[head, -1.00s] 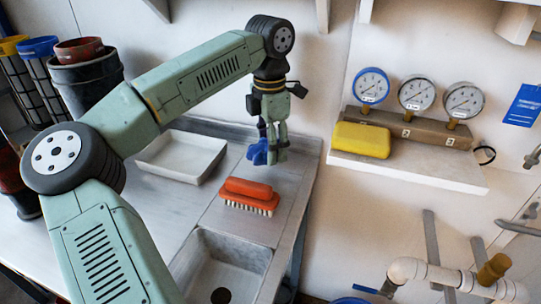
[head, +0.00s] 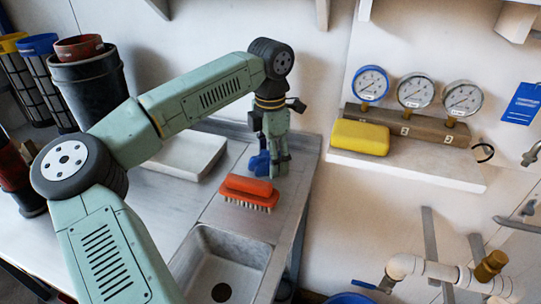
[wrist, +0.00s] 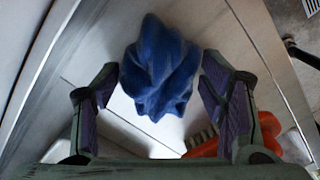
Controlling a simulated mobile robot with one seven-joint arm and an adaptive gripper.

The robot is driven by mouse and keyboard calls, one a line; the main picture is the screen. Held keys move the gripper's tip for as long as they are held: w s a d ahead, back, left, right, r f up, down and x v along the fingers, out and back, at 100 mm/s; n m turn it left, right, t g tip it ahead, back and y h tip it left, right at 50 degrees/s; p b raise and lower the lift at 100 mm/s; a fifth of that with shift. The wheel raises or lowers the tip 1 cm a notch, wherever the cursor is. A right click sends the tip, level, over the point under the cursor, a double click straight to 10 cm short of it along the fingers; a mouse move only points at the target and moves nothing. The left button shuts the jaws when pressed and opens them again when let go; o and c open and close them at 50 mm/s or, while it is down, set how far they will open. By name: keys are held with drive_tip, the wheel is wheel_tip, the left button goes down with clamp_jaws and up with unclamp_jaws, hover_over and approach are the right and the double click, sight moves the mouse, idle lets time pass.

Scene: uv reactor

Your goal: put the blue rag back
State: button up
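The blue rag (head: 260,163) is a bunched cloth, low over the metal counter behind the brush in the head view. It appears to rest on the counter there. My gripper (head: 277,172) points down right beside it and partly covers it. In the wrist view the rag (wrist: 160,68) sits between and just beyond the two fingertips of my gripper (wrist: 160,92). The fingers are spread, with a narrow gap between each fingertip and the cloth. The rag's underside is hidden.
An orange brush (head: 248,192) lies just in front of the gripper, by the sink (head: 225,265). A white tray (head: 185,155) is to the left. A shelf (head: 410,168) holds a yellow sponge (head: 360,137) and gauges. Dark bins (head: 88,85) stand at the back left.

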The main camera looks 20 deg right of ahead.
drive_tip(key=shift+o, duration=0.5)
drive_tip(key=shift+r, duration=0.3)
wheel_tip(320, 180, up, 7)
drive_tip(key=shift+r, duration=0.15)
